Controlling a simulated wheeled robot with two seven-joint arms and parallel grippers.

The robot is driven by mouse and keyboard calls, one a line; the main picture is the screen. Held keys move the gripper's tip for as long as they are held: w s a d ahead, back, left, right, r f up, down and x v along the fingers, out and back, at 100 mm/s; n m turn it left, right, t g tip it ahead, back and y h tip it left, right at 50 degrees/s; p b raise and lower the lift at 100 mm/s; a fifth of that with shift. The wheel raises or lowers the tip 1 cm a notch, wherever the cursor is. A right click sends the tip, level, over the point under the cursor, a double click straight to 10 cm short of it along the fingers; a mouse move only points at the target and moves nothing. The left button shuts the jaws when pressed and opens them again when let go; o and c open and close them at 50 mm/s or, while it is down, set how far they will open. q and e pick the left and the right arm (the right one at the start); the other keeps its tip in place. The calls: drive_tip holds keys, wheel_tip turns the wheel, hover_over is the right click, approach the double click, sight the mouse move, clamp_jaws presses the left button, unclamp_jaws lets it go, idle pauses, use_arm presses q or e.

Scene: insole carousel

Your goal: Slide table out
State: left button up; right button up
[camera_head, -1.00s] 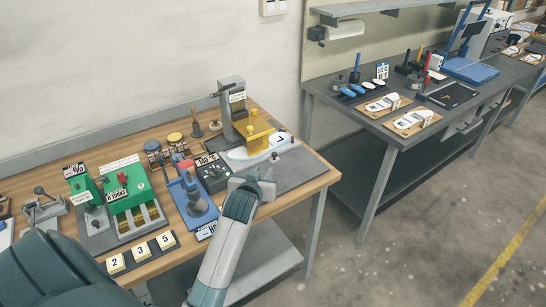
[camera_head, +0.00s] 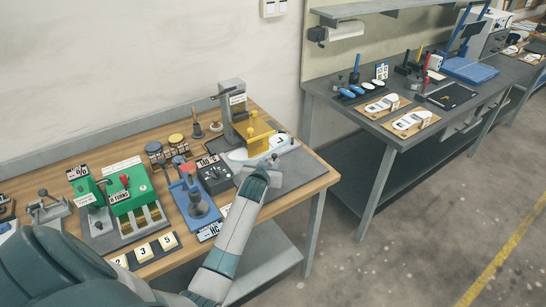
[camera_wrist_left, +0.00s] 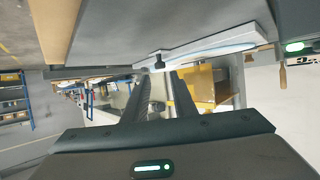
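The sliding table is a white plate (camera_head: 286,148) on a grey base (camera_head: 290,173), partly beneath a yellow clamp block (camera_head: 261,139) on a grey press stand (camera_head: 232,105). It carries a label near its right end. My left gripper (camera_head: 266,162) is at the plate's front edge and hides part of it. In the left wrist view, the plate (camera_wrist_left: 215,42) has a small dark knob (camera_wrist_left: 158,61) on its edge. The open left fingers (camera_wrist_left: 160,76) point at this knob, with the tips close by it; contact is unclear. My right gripper is out of view.
The wooden bench (camera_head: 315,183) also bears a control box (camera_head: 214,175), a blue press (camera_head: 193,198) and a green machine (camera_head: 130,190), left of my left gripper. Numbered blocks (camera_head: 146,250) lie in front. A grey bench (camera_head: 400,140) stands to the right across a gap.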

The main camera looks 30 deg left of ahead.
sight(274, 156)
use_arm(q)
drive_tip(key=shift+p+x, duration=0.5)
drive_tip(key=shift+x, duration=2.95)
drive_tip(key=shift+c, duration=0.6)
clamp_jaws()
